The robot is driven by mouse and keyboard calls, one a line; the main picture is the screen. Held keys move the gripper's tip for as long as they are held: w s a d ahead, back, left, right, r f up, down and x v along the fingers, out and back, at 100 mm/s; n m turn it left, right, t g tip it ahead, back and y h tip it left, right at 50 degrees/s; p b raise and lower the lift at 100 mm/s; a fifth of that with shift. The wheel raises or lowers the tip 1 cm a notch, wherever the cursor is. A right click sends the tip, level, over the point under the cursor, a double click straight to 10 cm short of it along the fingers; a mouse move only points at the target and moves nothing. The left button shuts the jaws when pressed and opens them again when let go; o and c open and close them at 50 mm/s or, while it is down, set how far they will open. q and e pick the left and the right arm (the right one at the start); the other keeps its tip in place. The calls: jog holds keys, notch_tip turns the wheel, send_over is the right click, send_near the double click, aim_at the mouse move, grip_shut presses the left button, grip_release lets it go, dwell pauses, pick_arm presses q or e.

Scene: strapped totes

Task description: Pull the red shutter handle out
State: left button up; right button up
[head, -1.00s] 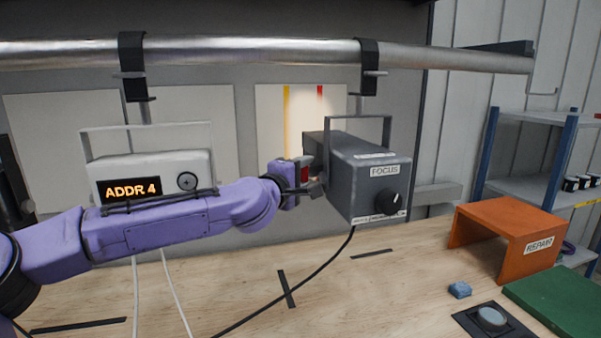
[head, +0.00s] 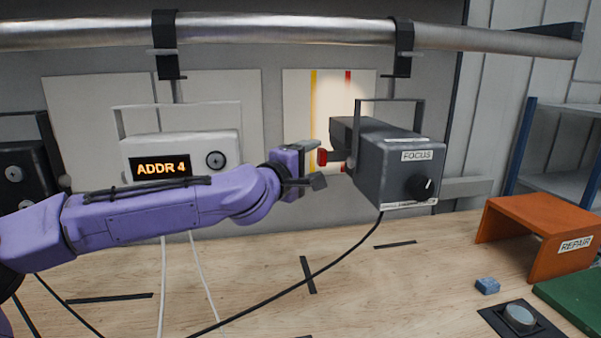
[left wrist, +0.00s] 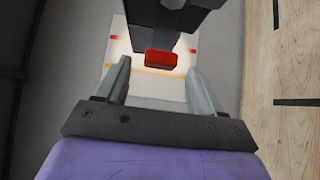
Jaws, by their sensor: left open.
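The red shutter handle (head: 323,157) sticks out from the left side of the dark grey FOCUS lamp (head: 398,170), which hangs from the overhead pipe. In the left wrist view the red handle (left wrist: 161,59) shows as a block at the end of a dark arm, centred beyond the fingertips. My left gripper (head: 315,163) is open and empty, just left of the handle. In the wrist view its two fingers (left wrist: 158,73) stand apart on either side of the handle's line, with a gap to it. My right gripper is not in view.
A white ADDR 4 unit (head: 180,158) hangs behind my left arm. The metal pipe (head: 280,33) runs above. An orange REPAIR stand (head: 535,225), a blue block (head: 487,286) and a round button (head: 519,317) are on the bench at right. A black cable hangs below the lamp.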

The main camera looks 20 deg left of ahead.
pick_arm(q)
jog(key=b+v, duration=0.1)
jog(key=v, duration=0.5)
jog(key=shift+s, duration=0.2)
jog(key=shift+a, duration=0.15)
